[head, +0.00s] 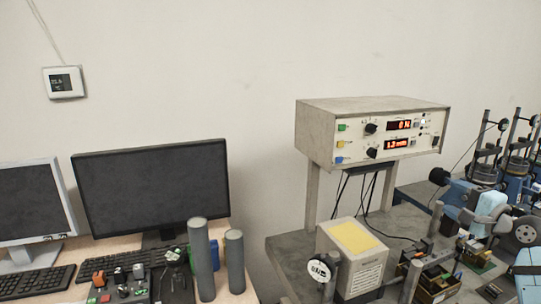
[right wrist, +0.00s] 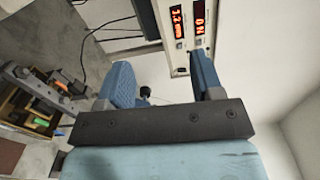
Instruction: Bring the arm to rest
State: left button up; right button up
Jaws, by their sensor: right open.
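My right gripper (head: 459,204) comes in from the right in the head view, with pale and blue arm parts behind it. Its two blue fingers stand apart in the right wrist view (right wrist: 163,80), with nothing gripped between them. A black round knob (head: 440,176) shows beside the fingers; it also shows near the left finger in the wrist view (right wrist: 145,91). I cannot tell whether a finger touches it. My left gripper is not in view.
A control box (head: 372,132) with red displays stands on posts above a grey bench (head: 288,252). A box with a yellow top (head: 352,237) sits below it. Several machine frames (head: 487,165) crowd the right. A desk with monitors (head: 150,187) and two grey cylinders (head: 202,262) is left.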

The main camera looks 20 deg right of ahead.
jog(key=s+a+f+n+g, duration=0.3)
jog(key=a+f+n+g, duration=0.15)
jog(key=a+f, duration=0.55)
jog(key=s+a+f+n+g, duration=0.4)
jog(key=a+f, duration=0.4)
jog(key=f, duration=0.4)
jog(key=s+a+f+n+g+h, duration=0.1)
jog(key=s+a+f+n+g, duration=0.3)
jog(key=s+a, duration=0.45)
jog(key=s+a+f+n+g, duration=0.2)
jog(key=s+a+f+n, duration=0.4)
jog(key=s, duration=0.5)
pick_arm(q)
jog(key=shift+w+r, duration=0.1)
jog(key=shift+w, duration=0.4)
pick_arm(e)
jog(key=w+a+f+n+t+y, duration=0.1)
jog(key=w+a+f+t, duration=0.1)
jog(key=f, duration=0.4)
jog(key=w+a+f+n+t+y, duration=0.1)
jog(key=w+a+f+t, duration=0.2)
jog(key=w+f+t, duration=0.1)
jog(key=shift+f+t+y, duration=0.3)
jog(key=shift+f+t, duration=0.55)
jog(key=shift+f, duration=0.1)
pick_arm(q)
jog(key=shift+w, duration=0.1)
pick_arm(e)
jog(key=shift+d, duration=0.15)
